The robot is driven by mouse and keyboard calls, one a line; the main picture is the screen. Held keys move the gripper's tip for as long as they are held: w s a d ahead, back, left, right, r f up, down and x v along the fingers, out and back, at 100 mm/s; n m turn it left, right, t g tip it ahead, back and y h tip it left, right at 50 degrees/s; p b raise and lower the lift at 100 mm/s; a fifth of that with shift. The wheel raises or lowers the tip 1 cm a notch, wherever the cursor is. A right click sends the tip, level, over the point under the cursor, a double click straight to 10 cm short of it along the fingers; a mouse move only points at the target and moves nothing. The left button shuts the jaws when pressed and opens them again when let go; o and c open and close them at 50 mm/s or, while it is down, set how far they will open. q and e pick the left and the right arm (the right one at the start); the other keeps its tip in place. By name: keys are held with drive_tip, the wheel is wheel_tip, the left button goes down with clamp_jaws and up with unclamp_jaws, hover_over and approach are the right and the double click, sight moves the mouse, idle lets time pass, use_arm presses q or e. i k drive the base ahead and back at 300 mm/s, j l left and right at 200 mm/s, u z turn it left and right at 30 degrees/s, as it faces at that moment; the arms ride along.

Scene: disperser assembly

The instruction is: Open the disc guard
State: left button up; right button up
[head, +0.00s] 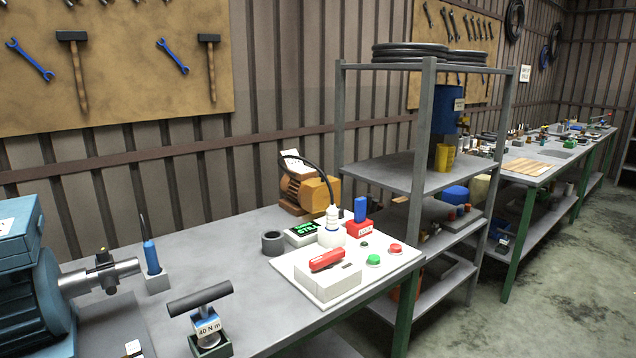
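I cannot make out a disc guard in the head view. At the left edge stands a large teal machine (40,290), cut off by the frame. A grey metal shaft (105,275) sticks out of it to the right, with a dark clamp-like fitting on it. Neither of my grippers is in view.
A T-handled tool marked 40 N m (207,325) stands at the front of the grey bench (215,262). A blue-handled tool (152,258) stands in a block. A white control panel (295,270) with a red switch and buttons lies right. Shelves (385,172) stand beyond.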

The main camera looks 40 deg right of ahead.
sight(315, 182)
drive_tip(key=z, duration=0.4)
drive_tip(key=i+l+z, duration=0.1)
drive_tip(key=z, duration=0.3)
drive_tip(key=i+l+z, duration=0.1)
drive_tip(key=z, duration=0.25)
drive_tip(key=i+l+z, duration=0.1)
drive_tip(key=z, duration=0.3)
drive_tip(key=l, duration=0.1)
